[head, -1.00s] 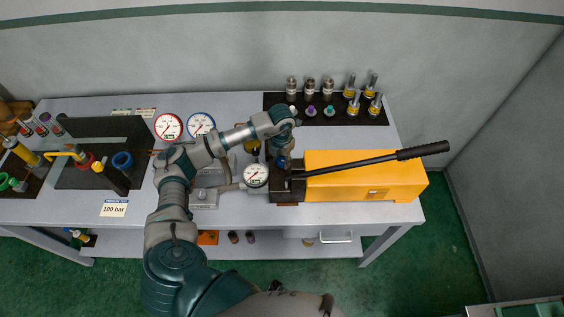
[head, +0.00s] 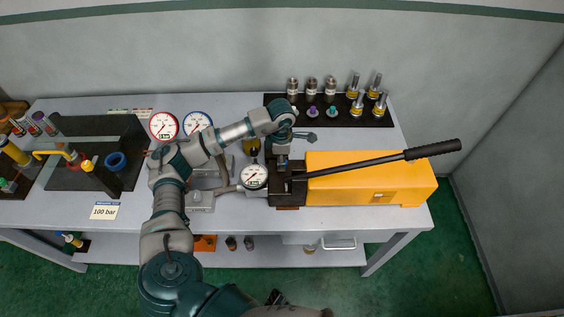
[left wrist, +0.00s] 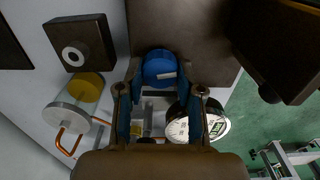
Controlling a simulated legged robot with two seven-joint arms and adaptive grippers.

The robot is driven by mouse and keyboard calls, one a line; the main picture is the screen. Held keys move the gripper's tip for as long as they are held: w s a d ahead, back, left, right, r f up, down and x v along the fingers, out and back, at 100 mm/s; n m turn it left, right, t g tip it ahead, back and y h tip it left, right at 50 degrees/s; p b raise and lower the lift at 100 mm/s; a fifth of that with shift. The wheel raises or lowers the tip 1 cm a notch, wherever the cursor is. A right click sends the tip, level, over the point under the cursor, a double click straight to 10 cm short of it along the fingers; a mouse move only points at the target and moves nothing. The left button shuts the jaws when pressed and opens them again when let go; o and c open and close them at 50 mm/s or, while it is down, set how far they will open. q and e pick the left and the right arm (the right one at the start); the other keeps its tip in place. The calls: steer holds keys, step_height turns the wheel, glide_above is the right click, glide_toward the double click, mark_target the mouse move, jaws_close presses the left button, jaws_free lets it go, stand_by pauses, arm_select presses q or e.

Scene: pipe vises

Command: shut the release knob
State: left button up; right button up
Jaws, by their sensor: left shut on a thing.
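The release knob (left wrist: 160,68) is blue with a pale bar on its face and sits on the dark pump block. In the left wrist view it lies between the two fingers of my left gripper (left wrist: 162,95), which is shut on it. In the head view my left gripper (head: 283,158) points down at the block at the left end of the yellow hand pump (head: 350,182), and it hides the knob there. My right gripper is not in view.
The pump's long black lever (head: 375,163) slants up to the right. A pressure gauge (head: 254,176) stands just left of the block. A black rack (head: 325,113) with several fittings is behind. A card (head: 104,211) reads 100 bar.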

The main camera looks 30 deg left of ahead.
arm_select(q)
steer(key=shift+w+a+r+m+b, duration=0.1)
steer(key=shift+m+b, duration=0.4)
steer(key=shift+m, duration=0.8)
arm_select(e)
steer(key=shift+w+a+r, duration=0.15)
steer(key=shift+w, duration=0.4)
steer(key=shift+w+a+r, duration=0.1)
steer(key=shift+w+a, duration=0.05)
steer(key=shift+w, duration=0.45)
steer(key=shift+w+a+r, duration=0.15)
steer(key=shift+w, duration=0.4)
arm_select(q)
steer(key=o, duration=1.1)
steer(key=shift+o, duration=0.2)
steer(key=shift+a, duration=0.1)
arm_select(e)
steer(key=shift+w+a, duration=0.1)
arm_select(q)
step_height(320, 180, up, 12)
